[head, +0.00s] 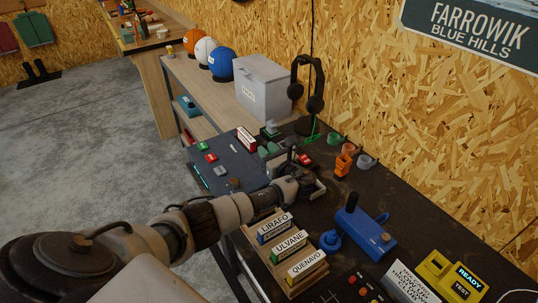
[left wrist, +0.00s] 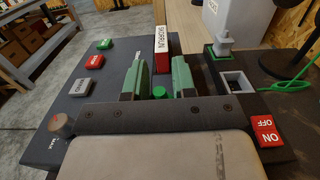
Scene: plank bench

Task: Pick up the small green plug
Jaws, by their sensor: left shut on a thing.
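The small green plug (left wrist: 159,92) shows in the left wrist view as a short bright green piece between the two fingers of my left gripper (left wrist: 159,76). The fingers are green and point away over the dark panel, and the gripper is shut on the plug. Their far ends come close to a red and white block marked SKORRUN (left wrist: 162,44). In the head view my left gripper (head: 268,150) is over the panel's right part, and I cannot make out the plug there. My right gripper is in neither view.
The dark panel (head: 214,184) carries green, red and grey buttons and a knob. A grey-green stepped block (left wrist: 222,48), a square-holed socket (left wrist: 236,84), a green cable (left wrist: 284,86) and a red switch (left wrist: 266,130) lie to the right. Headphones (head: 305,95) stand behind.

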